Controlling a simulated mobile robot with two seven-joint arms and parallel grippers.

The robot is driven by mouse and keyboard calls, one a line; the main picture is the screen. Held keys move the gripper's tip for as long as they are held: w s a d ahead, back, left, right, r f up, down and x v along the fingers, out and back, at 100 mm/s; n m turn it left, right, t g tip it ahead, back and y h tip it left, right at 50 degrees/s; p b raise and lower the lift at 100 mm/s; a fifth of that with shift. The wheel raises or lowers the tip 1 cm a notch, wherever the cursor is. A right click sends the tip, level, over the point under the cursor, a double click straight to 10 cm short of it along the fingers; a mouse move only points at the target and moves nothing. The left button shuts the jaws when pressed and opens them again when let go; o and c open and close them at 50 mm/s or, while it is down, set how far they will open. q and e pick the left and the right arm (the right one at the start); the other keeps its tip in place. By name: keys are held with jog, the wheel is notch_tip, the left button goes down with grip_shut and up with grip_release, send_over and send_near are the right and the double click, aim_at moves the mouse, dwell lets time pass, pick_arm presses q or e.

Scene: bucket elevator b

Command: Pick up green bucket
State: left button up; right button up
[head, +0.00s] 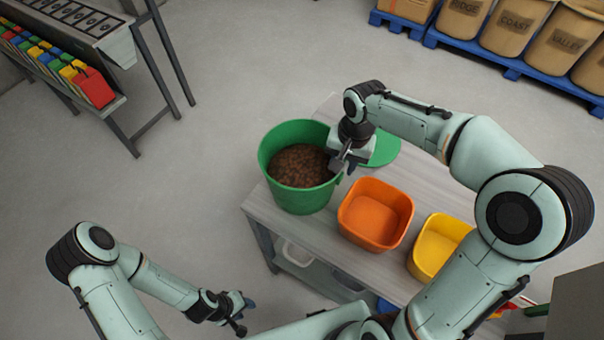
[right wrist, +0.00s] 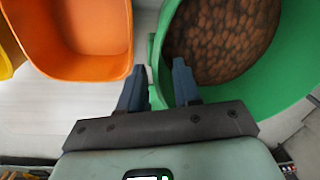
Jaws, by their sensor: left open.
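The green bucket (head: 285,198) stands upright at the left end of the grey table and holds brown, pellet-like contents. It also fills the upper right of the right wrist view (right wrist: 281,92). My right gripper (head: 346,162) is at the bucket's right rim. In the right wrist view its two blue-grey fingers (right wrist: 158,84) are spread apart. The bucket's wall shows between them, one finger on the outer side and one over the inside. Whether they touch the wall is unclear. My left gripper (head: 244,312) is open and empty, low in the head view, away from the bucket.
An orange bin (head: 376,213) stands close to the bucket's right, with a yellow bin (head: 437,246) beyond it. A green round piece (head: 384,149) lies behind my right gripper. The table's lower shelf holds a pale container (head: 297,254). The floor left of the table is clear.

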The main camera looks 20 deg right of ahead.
jog(key=f, duration=0.4)
jog(key=shift+w+a+f, duration=0.15)
jog(key=shift+w+f, duration=0.2)
jog(key=shift+s, duration=0.1)
grip_shut()
jog(key=shift+r, duration=0.1)
dwell(0.8)
jog(key=shift+w+r, duration=0.1)
jog(key=shift+w, duration=0.1)
